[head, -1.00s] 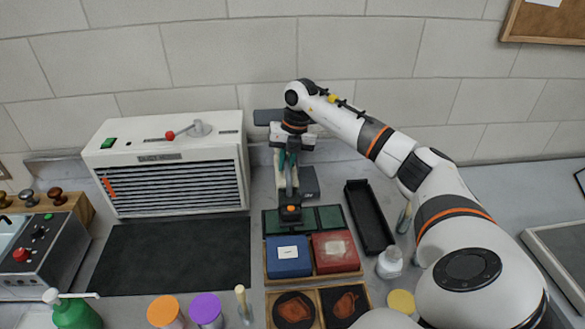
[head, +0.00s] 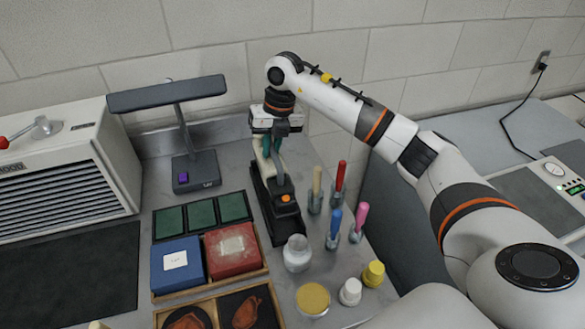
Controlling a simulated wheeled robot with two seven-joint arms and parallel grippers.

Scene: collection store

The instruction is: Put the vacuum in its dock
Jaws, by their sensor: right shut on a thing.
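The hand vacuum (head: 284,188) has a pale handle and a dark body with an orange button. My right gripper (head: 270,142) is shut on its handle, near the wall. The vacuum lies lengthwise over the long black tray-like dock (head: 287,239), with its dark front end toward me. Its body hides much of the dock's inside. I cannot tell whether the vacuum touches the dock's floor or is a little above it. My left gripper is not in view.
A dark desk lamp (head: 195,165) stands left of the dock. Boxed samples (head: 231,250) lie at its front left. A white jar (head: 297,254) stands close to its front end. Several coloured-handled tools (head: 335,224) stand upright in holders to the right.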

